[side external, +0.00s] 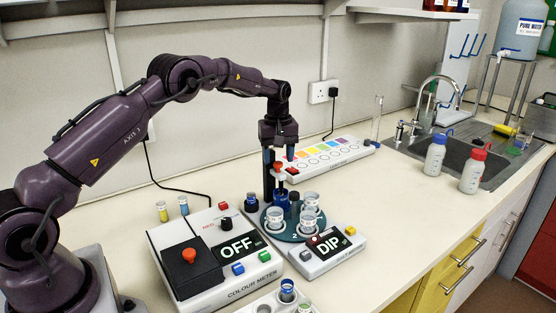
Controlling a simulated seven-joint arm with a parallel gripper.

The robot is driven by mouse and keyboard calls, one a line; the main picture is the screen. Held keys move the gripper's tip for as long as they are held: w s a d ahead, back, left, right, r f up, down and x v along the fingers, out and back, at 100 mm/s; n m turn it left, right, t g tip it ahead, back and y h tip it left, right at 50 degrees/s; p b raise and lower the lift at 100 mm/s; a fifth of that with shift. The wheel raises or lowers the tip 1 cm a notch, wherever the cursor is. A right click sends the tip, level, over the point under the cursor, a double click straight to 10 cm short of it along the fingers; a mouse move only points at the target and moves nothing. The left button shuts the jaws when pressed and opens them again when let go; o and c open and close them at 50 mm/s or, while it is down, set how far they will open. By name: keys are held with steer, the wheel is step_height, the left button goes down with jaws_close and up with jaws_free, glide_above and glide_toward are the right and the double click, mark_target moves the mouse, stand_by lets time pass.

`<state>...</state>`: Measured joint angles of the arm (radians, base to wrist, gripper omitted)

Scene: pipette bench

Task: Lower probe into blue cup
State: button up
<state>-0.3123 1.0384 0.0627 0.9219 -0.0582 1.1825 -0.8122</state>
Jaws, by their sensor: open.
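My gripper (279,158) is open above the carousel of the dip unit, its fingers pointing down. A red knob (279,166) sits just below and between the fingertips, by the top of a dark upright post (268,182). I cannot tell whether the fingers touch it. The blue cup (281,201) stands on the round teal carousel (296,237), at its back, below the knob. The probe is too small and too hidden to make out clearly. The dip unit's box (330,259) has a display reading "DIP".
Clear cups (275,222) stand on the carousel. The colour meter (205,270), reading "OFF", is to the left. A strip with coloured squares (325,157) lies behind. Two wash bottles (474,172) stand by the sink at right. The bench right of the dip unit is clear.

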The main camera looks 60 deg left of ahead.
mark_target(278, 162)
steer(key=shift+f, duration=0.75)
jaws_close()
steer(key=shift+f, duration=1.45)
jaws_free()
steer(key=shift+r, duration=0.15)
step_height(278, 162, up, 13)
